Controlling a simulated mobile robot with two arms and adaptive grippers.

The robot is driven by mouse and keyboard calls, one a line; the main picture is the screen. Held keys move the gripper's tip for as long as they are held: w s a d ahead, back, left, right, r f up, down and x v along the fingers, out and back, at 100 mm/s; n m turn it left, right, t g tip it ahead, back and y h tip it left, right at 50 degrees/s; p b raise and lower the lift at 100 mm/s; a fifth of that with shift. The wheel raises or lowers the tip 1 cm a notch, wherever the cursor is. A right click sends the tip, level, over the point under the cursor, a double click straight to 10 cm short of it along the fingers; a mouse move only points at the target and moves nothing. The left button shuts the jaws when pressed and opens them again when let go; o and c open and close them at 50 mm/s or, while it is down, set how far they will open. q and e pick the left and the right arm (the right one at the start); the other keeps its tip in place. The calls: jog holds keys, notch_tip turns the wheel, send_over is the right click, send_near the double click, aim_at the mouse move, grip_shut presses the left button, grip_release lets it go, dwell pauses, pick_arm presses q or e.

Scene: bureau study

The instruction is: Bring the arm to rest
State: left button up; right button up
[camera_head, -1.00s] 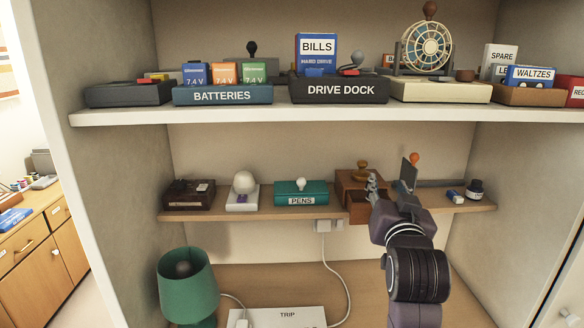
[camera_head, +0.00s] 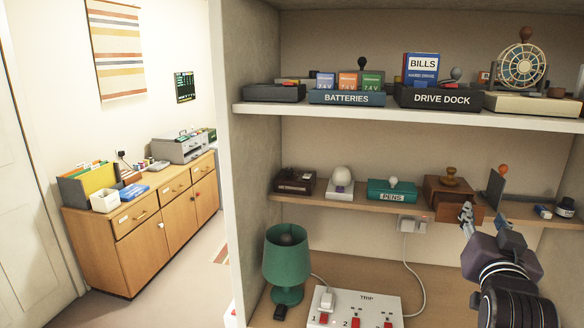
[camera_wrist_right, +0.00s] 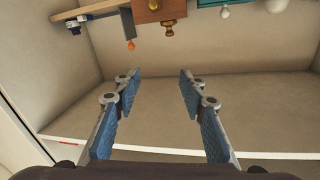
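My right arm comes in from the lower right in the head view. Its gripper (camera_head: 467,215) is in front of the middle shelf, by the brown wooden box with a brass knob (camera_head: 451,191). In the right wrist view, the two blue-padded fingers of this gripper (camera_wrist_right: 158,95) stand wide apart with nothing between them. That view looks upside down into the shelf, and the box (camera_wrist_right: 158,12) lies beyond the fingertips, apart from them. My left gripper is not in view.
The upper shelf (camera_head: 300,106) holds the batteries tray (camera_head: 346,98) and the drive dock (camera_head: 440,98). The green lamp (camera_head: 287,262) and the white TRIP power strip (camera_head: 350,308) stand below. A wooden sideboard (camera_head: 140,240) is at the left, with clear floor before it.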

jog(key=s+a+f+n+g+y, duration=0.2)
jog(key=s+a+f, duration=0.15)
jog(key=f, duration=0.65)
jog(key=s+a+f+n+g+y, duration=0.2)
jog(key=s+a+f, duration=0.15)
jog(key=f, duration=0.55)
jog(key=s+a+f+n+g+y, duration=0.25)
jog(key=s+f, duration=0.25)
jog(key=f, duration=0.5)
jog(key=s+a+f+n+g+y, duration=0.1)
jog(key=s+a+f+g, duration=0.25)
jog(key=s+f, duration=0.5)
jog(key=s+a+f+n+g, duration=0.2)
jog(key=s+a+f+g, duration=0.3)
jog(key=s, duration=0.7)
notch_tip(320, 180, down, 31)
jog(key=s+d+b, duration=0.1)
jog(key=b, duration=0.3)
pick_arm(q)
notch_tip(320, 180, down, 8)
jog(key=b, duration=0.3)
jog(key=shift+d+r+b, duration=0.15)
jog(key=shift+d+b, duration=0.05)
jog(key=shift+b, duration=0.15)
pick_arm(e)
jog(key=s+d+f, duration=0.3)
jog(key=s+f, duration=1.4)
jog(key=f, duration=0.2)
jog(key=shift+d+f, duration=0.2)
